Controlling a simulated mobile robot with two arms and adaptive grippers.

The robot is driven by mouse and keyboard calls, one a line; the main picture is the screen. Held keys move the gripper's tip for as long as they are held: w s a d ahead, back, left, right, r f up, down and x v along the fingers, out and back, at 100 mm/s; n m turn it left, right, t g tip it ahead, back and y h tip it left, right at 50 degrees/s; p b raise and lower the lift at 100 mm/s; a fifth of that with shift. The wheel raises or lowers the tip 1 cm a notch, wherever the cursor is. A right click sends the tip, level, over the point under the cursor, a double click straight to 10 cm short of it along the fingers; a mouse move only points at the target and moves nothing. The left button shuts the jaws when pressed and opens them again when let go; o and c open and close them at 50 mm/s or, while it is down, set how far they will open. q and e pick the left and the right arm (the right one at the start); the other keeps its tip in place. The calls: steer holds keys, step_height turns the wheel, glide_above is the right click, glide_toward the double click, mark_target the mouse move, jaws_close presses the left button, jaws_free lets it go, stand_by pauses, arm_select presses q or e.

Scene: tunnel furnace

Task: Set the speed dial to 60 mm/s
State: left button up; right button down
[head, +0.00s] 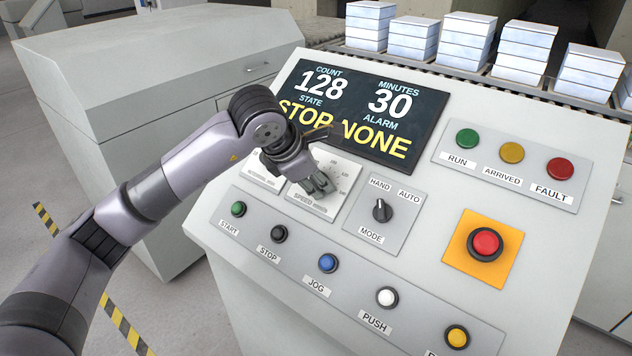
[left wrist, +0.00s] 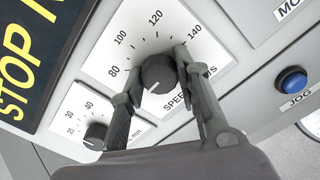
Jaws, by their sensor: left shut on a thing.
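The speed dial (left wrist: 159,72) is a dark round knob on a white plate (head: 345,172) lettered SPEED, below the display. In the left wrist view its scale shows 80, 100, 120 and 140. The 60 mark cannot be made out. A short white mark on the knob points to the lower left. My left gripper (head: 321,186) is down at the plate and covers the knob in the head view. In the left wrist view its two fingers (left wrist: 158,76) stand on either side of the knob, shut on it. My right gripper is not in view.
The display (head: 360,112) reads COUNT 128, MINUTES 30, STATE STOP, ALARM NONE. A smaller dial (left wrist: 96,134) sits beside the speed plate. The MODE switch (head: 382,210), a row of buttons including the blue JOG (head: 328,263), and the red emergency button (head: 485,242) are nearby.

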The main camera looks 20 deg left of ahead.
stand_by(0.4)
arm_select(q)
steer(key=o, duration=1.2)
steer(key=shift+c, duration=0.2)
steer(key=shift+s+a+r, duration=0.1)
steer(key=shift+s+r, duration=0.05)
steer(key=shift+r, duration=0.05)
steer(key=v, duration=1.1)
steer(key=shift+r, duration=0.2)
